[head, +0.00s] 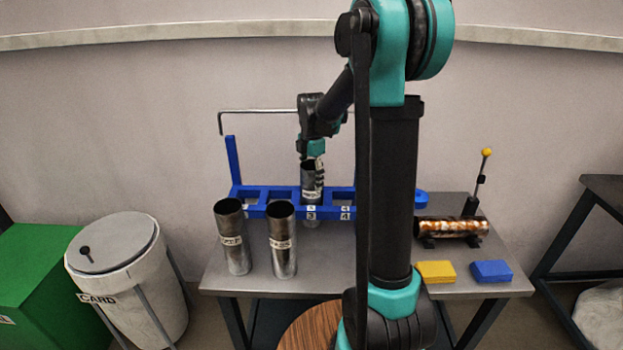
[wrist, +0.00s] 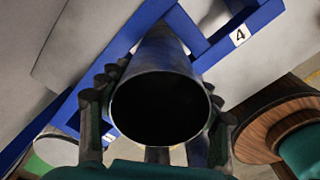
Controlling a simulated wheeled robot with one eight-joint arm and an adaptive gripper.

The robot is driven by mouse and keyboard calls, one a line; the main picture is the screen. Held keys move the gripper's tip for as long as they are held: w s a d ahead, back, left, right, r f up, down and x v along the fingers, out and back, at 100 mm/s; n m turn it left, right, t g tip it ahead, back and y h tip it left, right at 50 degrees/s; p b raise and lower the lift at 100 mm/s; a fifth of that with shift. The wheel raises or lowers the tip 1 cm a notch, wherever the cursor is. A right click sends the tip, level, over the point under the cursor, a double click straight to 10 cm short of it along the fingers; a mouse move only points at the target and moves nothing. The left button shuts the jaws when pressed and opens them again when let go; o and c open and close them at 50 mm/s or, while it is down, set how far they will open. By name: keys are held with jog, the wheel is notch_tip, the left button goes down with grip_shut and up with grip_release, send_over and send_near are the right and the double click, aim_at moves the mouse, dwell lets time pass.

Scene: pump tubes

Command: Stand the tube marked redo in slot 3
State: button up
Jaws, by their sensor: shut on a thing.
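A grey metal tube (head: 309,178) stands upright in my gripper (head: 314,164) at the slot of the blue rack (head: 268,190) marked 3. Part of it shows below the rack's front rail, so it appears to pass down through the slot; I cannot tell whether its foot rests on anything. Its label is too small to read surely. In the wrist view the fingers close on both sides of the tube (wrist: 158,65), and its open mouth faces the camera. Two more labelled metal tubes, a left one (head: 233,245) and a right one (head: 283,248), stand in front of the rack.
A rusty cylinder (head: 450,228) lies on a cradle at the table's right. A yellow block (head: 436,272) and a blue block (head: 491,271) lie before it. A yellow-knobbed lever (head: 482,172) rises behind. A lidded bin (head: 130,280) stands left of the table.

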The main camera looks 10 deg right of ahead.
jog(key=o, duration=1.8)
jog(key=shift+f, duration=0.1)
jog(key=shift+o, duration=0.2)
notch_tip(320, 180, up, 12)
jog(key=shift+r, duration=0.15)
